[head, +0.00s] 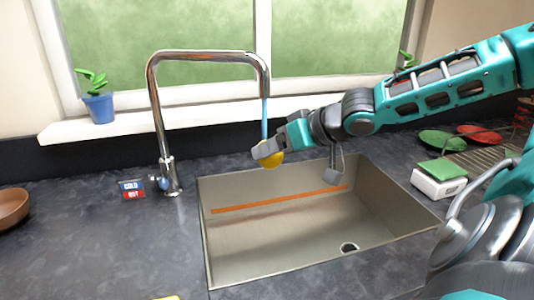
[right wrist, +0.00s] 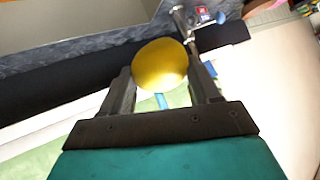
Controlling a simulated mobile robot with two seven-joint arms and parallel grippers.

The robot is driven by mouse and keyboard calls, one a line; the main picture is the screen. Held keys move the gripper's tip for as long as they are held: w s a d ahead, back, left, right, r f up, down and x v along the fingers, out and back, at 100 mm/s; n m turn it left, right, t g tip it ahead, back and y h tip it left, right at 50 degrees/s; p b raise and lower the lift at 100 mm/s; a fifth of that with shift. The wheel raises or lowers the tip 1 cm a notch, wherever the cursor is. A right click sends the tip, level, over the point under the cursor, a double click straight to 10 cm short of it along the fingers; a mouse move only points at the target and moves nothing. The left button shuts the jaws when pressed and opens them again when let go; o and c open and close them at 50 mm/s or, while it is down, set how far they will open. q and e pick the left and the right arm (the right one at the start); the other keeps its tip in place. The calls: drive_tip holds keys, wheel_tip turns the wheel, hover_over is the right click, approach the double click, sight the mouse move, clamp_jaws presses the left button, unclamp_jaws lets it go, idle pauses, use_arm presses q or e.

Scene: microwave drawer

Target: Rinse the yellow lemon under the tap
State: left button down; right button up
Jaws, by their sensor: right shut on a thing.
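My right gripper (head: 266,150) is shut on the yellow lemon (head: 269,161) and holds it above the back left part of the sink (head: 320,232). In the right wrist view the lemon (right wrist: 160,64) sits between the two dark fingers of the gripper (right wrist: 160,85). The chrome tap (head: 206,56) arches over from the left of the sink. A thin blue stream of water (head: 264,118) comes down from its spout to the gripper and lemon. The lemon's upper part is hidden by the fingers in the head view. My left gripper does not show.
A cold/hot label (head: 132,189) stands beside the tap base. A brown bowl (head: 10,207) is at the far left. A white box with a green sponge (head: 440,178), plates (head: 443,141) and a rack are right of the sink. A potted plant (head: 98,105) stands on the windowsill.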

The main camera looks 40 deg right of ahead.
drive_tip(key=shift+s+d, duration=0.1)
drive_tip(key=shift+s, duration=0.25)
drive_tip(key=shift+a+f+b, duration=0.15)
drive_tip(key=shift+a+b, duration=0.15)
drive_tip(key=shift+b, duration=0.25)
drive_tip(key=shift+s+a+b, duration=0.25)
drive_tip(key=shift+a+b, duration=0.25)
drive_tip(key=shift+b, duration=0.05)
drive_tip(key=shift+s+a+b, duration=0.2)
drive_tip(key=shift+a+b, duration=0.3)
drive_tip(key=a+b, duration=0.1)
drive_tip(key=s+a+b, duration=0.1)
drive_tip(key=a, duration=0.1)
drive_tip(key=s+a+b, duration=0.1)
drive_tip(key=a, duration=0.1)
drive_tip(key=shift+r, duration=0.2)
